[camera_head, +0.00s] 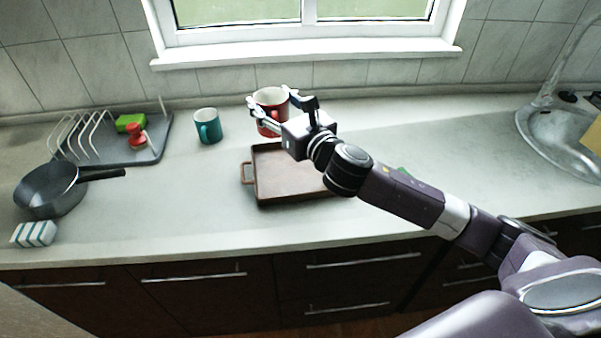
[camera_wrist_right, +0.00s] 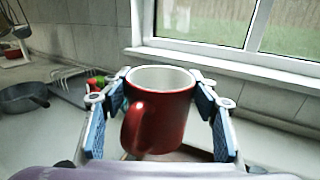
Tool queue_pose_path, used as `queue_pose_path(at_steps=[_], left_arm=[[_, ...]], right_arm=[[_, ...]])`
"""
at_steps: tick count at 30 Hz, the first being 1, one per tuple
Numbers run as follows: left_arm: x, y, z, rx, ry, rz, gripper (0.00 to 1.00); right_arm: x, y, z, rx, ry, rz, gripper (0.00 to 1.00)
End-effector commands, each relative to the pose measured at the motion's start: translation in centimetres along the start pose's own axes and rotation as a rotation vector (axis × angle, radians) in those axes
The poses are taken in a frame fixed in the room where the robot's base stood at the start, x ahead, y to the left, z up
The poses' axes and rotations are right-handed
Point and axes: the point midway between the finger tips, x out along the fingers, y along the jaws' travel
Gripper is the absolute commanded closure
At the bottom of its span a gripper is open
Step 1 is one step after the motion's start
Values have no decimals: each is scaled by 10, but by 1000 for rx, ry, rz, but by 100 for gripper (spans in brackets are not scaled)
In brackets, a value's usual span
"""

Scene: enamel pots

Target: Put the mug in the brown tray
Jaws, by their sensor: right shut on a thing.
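A red mug with a white inside (camera_head: 270,98) is between the fingers of my right gripper (camera_head: 269,112), at the back of the counter behind the brown tray. In the right wrist view the red mug (camera_wrist_right: 162,110) is upright, its handle toward the camera, with blue finger pads on both sides. My right gripper (camera_wrist_right: 160,105) is shut on it. The brown tray (camera_head: 258,190) lies on the counter in front of the mug, partly hidden by my right arm. A teal mug (camera_head: 208,127) stands to the left, apart from the gripper. My left gripper is not in view.
A grey dish rack (camera_head: 150,150) with a green sponge (camera_head: 130,123) and a red-topped item stands at the left. A dark pan (camera_head: 48,190) and a striped cloth or sponge (camera_head: 34,234) are at the front left. The sink (camera_head: 560,135) is at the right. The counter left of the tray is clear.

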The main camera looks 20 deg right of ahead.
Motion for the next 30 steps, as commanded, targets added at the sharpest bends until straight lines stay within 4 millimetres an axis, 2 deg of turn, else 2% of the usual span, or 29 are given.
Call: queue_pose_path(at_steps=[1, 4, 8, 11, 21, 26, 30], left_arm=[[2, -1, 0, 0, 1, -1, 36], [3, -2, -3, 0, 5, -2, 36], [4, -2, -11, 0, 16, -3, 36], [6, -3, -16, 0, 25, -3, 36], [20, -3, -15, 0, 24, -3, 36], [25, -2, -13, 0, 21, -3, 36], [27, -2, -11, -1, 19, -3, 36]], right_arm=[[7, -7, 9, -4, -8, -4, 79], [15, -14, 18, -1, -7, -7, 79], [19, -18, 13, 4, -3, -8, 79], [19, -18, -8, 7, 0, -8, 79], [19, -17, -100, 8, 1, -10, 79], [19, -17, -128, 7, -2, -10, 79], [20, -17, -136, 5, -6, -9, 79]])
